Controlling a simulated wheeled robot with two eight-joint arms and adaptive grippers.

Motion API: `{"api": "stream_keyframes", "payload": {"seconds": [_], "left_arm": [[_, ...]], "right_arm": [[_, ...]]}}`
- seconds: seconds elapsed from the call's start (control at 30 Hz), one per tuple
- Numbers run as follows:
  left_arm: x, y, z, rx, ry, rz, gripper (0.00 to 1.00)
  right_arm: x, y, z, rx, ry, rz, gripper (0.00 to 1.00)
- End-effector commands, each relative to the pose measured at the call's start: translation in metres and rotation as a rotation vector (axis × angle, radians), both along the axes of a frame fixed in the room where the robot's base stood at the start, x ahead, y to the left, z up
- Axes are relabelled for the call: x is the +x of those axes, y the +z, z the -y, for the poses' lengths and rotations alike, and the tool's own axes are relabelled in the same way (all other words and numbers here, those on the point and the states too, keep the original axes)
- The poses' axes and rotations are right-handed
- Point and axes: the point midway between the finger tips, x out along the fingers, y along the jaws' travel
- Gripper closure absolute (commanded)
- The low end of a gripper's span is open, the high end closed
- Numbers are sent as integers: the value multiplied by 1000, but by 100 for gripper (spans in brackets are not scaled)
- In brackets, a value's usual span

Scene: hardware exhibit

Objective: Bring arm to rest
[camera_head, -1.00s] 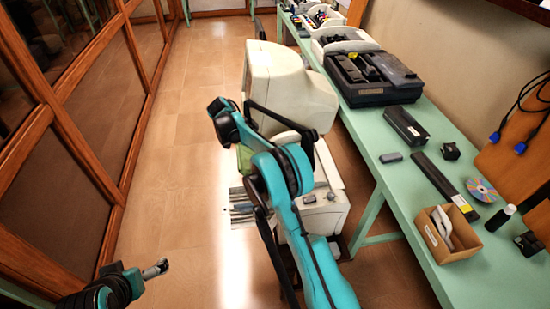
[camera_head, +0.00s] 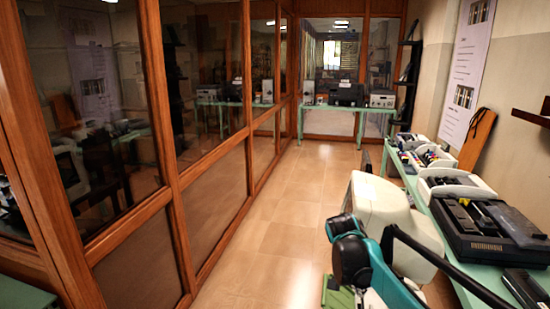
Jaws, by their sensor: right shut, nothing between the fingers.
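My right arm shows at the lower right of the head view, with teal links and dark joints. Its right gripper (camera_head: 345,228) is at the dark upper end of the arm, shut and empty, in front of a beige machine. The fingertips are hard to make out. My left gripper is out of view.
The beige machine (camera_head: 382,203) stands close beside the arm. A green table (camera_head: 408,172) along the right wall carries a black case (camera_head: 485,238) and trays. Wood-framed glass panels (camera_head: 215,195) line the left. The tiled floor (camera_head: 290,210) between is clear.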

Motion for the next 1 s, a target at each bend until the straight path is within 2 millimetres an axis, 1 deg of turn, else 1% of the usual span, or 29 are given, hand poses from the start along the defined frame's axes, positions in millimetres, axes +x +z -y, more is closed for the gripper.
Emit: {"api": "stream_keyframes", "payload": {"seconds": [0.03, 0.13, 0.2, 0.27, 0.4, 0.53, 0.6, 0.7, 0.83, 1.0], "left_arm": [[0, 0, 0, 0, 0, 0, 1], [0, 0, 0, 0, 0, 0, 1], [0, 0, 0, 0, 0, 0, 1], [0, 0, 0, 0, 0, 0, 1], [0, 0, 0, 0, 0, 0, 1], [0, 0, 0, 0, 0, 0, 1], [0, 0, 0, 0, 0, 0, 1], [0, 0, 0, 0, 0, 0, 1], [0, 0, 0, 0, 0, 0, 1], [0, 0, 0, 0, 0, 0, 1]], "right_arm": [[-21, 6, -3, 14, 76, 7, 100], [-56, 13, -10, 32, 240, 26, 100], [-81, 14, -16, 38, 352, 45, 100], [-102, 13, -21, 39, 446, 64, 100], [-151, 2, -33, 21, 659, 118, 100], [-188, -15, -44, -15, 831, 172, 100], [-202, -24, -48, -37, 903, 196, 100], [-217, -35, -53, -66, 977, 223, 100], [-225, -42, -56, -87, 1025, 240, 100], [-225, -43, -56, -89, 1030, 242, 100]]}}
